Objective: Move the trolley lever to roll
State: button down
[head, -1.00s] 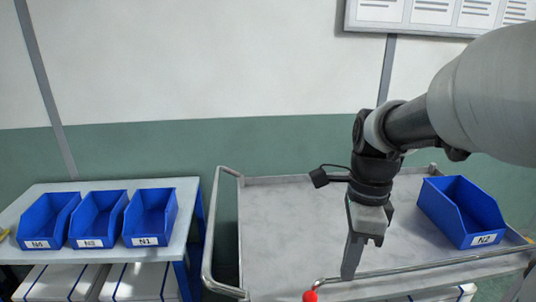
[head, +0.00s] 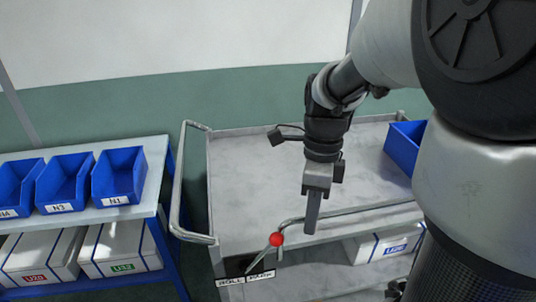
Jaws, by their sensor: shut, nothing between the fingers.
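The grey trolley (head: 245,165) stands in front of the wall in the head view. Its lever has a red ball knob (head: 276,239) at the near edge and a thin rod slanting down to the left. Below are a label reading ROLL (head: 230,281) on the left and one that seems to read PARK (head: 261,275) on the right. The knob leans up and right, on the PARK side. My gripper (head: 311,230) points down, shut and empty, to the right of the knob and apart from it in the picture; the depth between them is hard to judge.
A metal rail (head: 350,211) runs along the trolley's near side, with a handle (head: 178,190) at its left. A blue bin (head: 403,145) is on the trolley's right. A table (head: 154,185) with blue bins stands left. The trolley top's middle is clear.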

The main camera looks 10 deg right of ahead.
jog(key=a+f+b, duration=0.1)
jog(key=a+f, duration=0.2)
jog(key=f, duration=0.2)
jog(key=shift+w+a+f, duration=0.25)
jog(key=shift+w+a, duration=0.15)
jog(key=shift+r, duration=0.1)
